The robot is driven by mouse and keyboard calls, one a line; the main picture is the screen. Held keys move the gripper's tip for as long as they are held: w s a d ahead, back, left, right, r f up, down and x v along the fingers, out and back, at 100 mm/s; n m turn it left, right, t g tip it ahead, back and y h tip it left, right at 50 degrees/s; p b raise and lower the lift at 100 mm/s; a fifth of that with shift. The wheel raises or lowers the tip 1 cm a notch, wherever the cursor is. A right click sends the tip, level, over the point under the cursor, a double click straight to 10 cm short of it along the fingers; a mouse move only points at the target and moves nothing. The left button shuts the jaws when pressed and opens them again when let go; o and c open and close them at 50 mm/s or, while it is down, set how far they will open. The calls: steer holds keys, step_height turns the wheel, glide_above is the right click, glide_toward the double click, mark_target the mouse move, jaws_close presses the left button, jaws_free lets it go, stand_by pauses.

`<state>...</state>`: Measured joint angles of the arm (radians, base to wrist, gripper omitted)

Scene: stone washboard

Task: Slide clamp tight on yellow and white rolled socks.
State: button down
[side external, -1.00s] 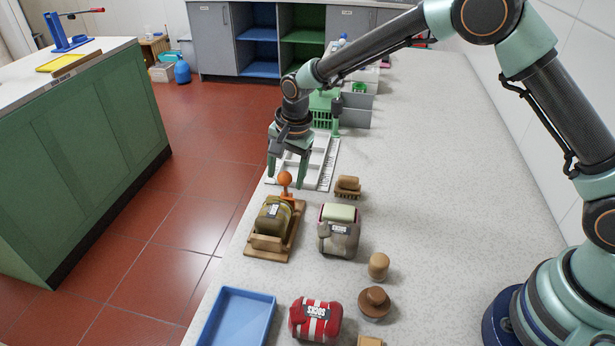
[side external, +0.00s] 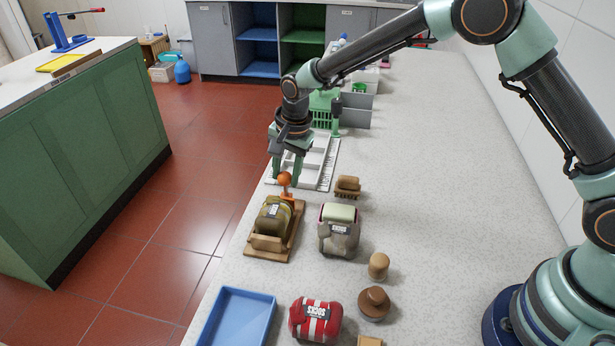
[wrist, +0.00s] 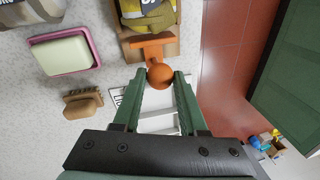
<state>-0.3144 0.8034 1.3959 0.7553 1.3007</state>
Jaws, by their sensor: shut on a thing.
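A wooden clamp (side external: 262,243) stands near the counter's left edge in the side view. It holds an olive-yellow sock roll (side external: 274,215) with a dark label, whose top is cut off in the wrist view. The clamp's orange slider with a round knob (wrist: 160,76) is at its far end. My gripper (side external: 286,181) points down there, its green fingers on either side of the knob and shut on it. The slider bar (wrist: 152,45) lies close to the roll; whether it touches cannot be told.
A grey sock roll (side external: 338,241), a pale block in a pink dish (wrist: 62,54) and a wooden brush (side external: 347,187) lie to the right. A white tray (side external: 318,170) lies behind. A blue tray (side external: 238,318) and red sock roll (side external: 316,320) are in front.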

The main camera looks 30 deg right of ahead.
mark_target(283, 179)
stand_by(0.8)
steer(key=shift+s+a, duration=1.15)
steer(key=shift+s, duration=0.05)
steer(key=shift+c, duration=2.3)
jaws_free()
steer(key=shift+w, duration=0.1)
steer(key=shift+d+r, duration=0.1)
steer(key=shift+r, duration=0.3)
step_height(283, 179, up, 11)
steer(key=s, duration=0.2)
steer(key=shift+d, duration=0.35)
steer(key=shift+s, duration=0.1)
